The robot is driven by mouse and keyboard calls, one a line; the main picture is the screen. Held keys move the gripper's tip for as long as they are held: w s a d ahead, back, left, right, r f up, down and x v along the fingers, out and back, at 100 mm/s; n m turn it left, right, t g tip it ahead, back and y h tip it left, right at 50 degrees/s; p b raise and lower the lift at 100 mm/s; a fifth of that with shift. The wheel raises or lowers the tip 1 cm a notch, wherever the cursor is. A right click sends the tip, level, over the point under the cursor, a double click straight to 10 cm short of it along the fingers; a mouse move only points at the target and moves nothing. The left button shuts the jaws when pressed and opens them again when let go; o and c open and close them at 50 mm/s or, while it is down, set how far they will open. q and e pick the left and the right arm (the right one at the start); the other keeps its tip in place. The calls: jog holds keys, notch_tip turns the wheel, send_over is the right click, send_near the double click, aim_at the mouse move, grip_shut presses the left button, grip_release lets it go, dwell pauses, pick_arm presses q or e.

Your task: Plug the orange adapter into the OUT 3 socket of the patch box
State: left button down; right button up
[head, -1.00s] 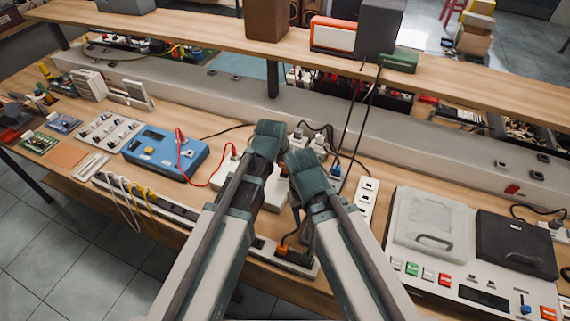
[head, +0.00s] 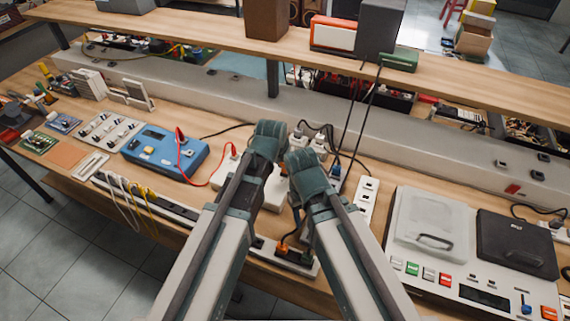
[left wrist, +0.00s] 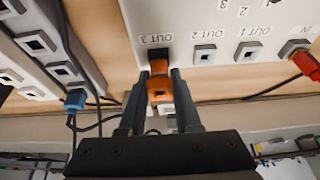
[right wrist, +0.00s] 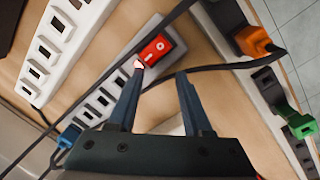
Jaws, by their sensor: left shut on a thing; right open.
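The orange adapter (left wrist: 160,90) is held between the fingers of my left gripper (left wrist: 159,76) in the left wrist view. Its front end meets the white patch box (left wrist: 214,74) at the socket labelled OUT 3, where a dark part shows. I cannot tell how deep it sits. The OUT 2 (left wrist: 204,54) and OUT 1 (left wrist: 248,51) sockets beside it are empty. My right gripper (right wrist: 159,71) is open, with nothing gripped, above a power strip and a black cable. In the head view both arms hide most of the patch box (head: 279,192) and the adapter.
A red plug (left wrist: 306,62) sits in the IN socket. In the right wrist view, a strip has a red switch (right wrist: 156,48); orange (right wrist: 254,41) and green (right wrist: 298,121) plugs sit at right. A blue device (head: 165,153) stands left, a white-and-black console (head: 440,230) right. Black cables cross nearby.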

dwell(0.3)
pick_arm(q)
jog(key=c, duration=0.5)
grip_release()
jog(key=shift+r, duration=0.1)
pick_arm(e)
jog(key=shift+r, duration=0.1)
pick_arm(q)
jog(key=p+v, duration=1.2)
jog(key=v, duration=0.1)
jog(key=shift+s+r+p, duration=0.15)
jog(key=shift+r+p, duration=0.15)
jog(key=shift+p, duration=0.1)
pick_arm(e)
notch_tip(320, 180, up, 13)
jog(key=shift+f, duration=0.2)
pick_arm(q)
notch_tip(320, 180, up, 5)
jog(key=p, duration=0.5)
pick_arm(e)
notch_tip(320, 180, up, 5)
jog(key=shift+f, duration=0.1)
